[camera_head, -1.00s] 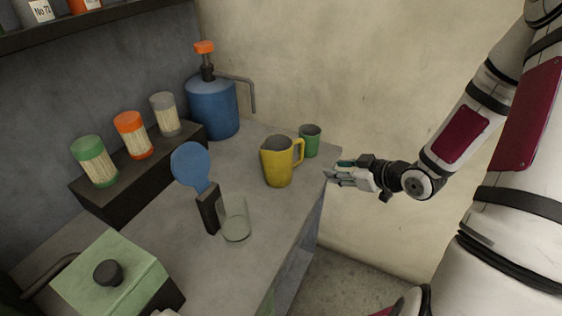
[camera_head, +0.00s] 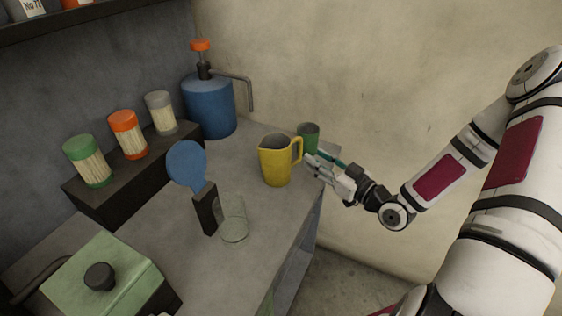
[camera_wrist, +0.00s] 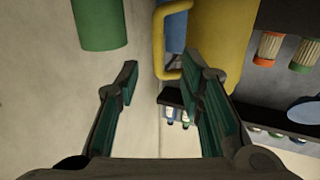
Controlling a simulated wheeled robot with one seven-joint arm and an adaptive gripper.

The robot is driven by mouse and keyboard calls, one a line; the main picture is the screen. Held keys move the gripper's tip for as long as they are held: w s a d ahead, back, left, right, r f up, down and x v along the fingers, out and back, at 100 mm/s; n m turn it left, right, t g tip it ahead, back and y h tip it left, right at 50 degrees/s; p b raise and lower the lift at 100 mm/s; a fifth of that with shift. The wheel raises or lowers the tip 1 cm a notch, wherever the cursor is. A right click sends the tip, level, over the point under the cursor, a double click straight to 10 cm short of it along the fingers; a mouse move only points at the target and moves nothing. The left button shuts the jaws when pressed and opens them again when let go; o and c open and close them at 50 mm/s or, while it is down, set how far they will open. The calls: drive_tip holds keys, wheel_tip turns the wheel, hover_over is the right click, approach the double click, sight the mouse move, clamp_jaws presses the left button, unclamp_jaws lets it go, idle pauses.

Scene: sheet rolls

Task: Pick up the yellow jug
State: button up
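The yellow jug (camera_head: 275,163) stands upright on the grey counter, its handle on the right side facing my arm. In the wrist view the jug (camera_wrist: 222,40) fills the upper middle, with its handle (camera_wrist: 160,45) in front of and between my fingers in the picture. My gripper (camera_head: 314,159) is just right of the handle, with its fingers spread and nothing held. In the wrist view the gripper (camera_wrist: 163,80) shows a wide gap between its two fingers. I cannot tell whether a finger touches the handle.
A green cup (camera_head: 308,138) stands close behind my gripper, right of the jug. A blue pump bottle (camera_head: 209,106) stands at the back. A clear glass (camera_head: 234,222) and a blue round paddle (camera_head: 187,164) stand front left. The counter (camera_head: 263,212) is bare in front of the jug.

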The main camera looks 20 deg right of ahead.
sight(300, 158)
drive_tip(key=shift+x, duration=3.75)
drive_tip(key=shift+d+f, duration=0.1)
drive_tip(key=shift+d, duration=0.05)
clamp_jaws()
